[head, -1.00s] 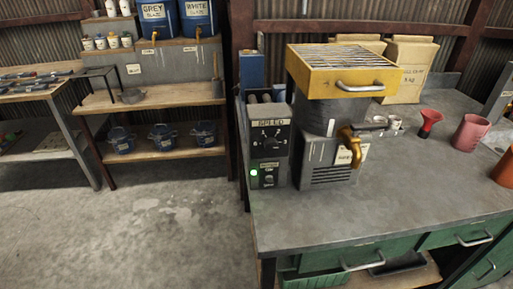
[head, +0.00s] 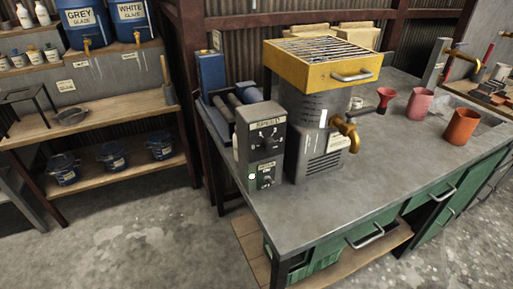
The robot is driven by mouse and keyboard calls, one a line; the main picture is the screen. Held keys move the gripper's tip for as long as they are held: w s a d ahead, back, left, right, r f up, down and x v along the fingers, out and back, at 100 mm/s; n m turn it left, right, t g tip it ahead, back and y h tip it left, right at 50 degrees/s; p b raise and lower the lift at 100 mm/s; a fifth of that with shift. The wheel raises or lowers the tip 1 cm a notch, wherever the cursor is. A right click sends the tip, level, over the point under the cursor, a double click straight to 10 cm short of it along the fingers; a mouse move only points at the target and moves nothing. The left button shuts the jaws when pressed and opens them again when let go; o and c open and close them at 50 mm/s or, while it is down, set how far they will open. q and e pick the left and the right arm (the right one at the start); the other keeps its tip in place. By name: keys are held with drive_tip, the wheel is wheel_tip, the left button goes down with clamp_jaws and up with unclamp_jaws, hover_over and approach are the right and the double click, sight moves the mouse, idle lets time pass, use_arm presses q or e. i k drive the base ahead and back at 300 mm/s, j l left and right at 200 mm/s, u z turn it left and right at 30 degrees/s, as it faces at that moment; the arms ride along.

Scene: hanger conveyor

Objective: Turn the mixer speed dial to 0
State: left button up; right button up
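The mixer speed dial (head: 269,145) is a dark knob on the upper panel of a grey control box (head: 243,136). The box stands at the left end of the workbench. A label reading SPEED sits above the dial, and a 0 mark shows to its left. The knob's exact pointing is too small to tell. A lower panel has a small switch (head: 266,180) and a lit pale lamp (head: 252,176). The mixer (head: 300,112), a grey body with a yellow slatted top and a brass tap, stands right of the box. Neither of my grippers shows.
The grey workbench top (head: 350,200) has free room in front of the mixer. A red funnel (head: 384,98), a pink cup (head: 420,103) and an orange cup (head: 462,126) stand to the right. Wooden shelves (head: 110,112) with glaze buckets stand at left. Bare floor (head: 130,235) lies in front.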

sight(268, 145)
drive_tip(key=i+j, duration=0.15)
drive_tip(key=j, duration=0.3)
drive_tip(key=i+j+z, duration=0.1)
drive_tip(key=j, duration=0.3)
drive_tip(key=i+j, duration=0.1)
drive_tip(key=j, duration=0.35)
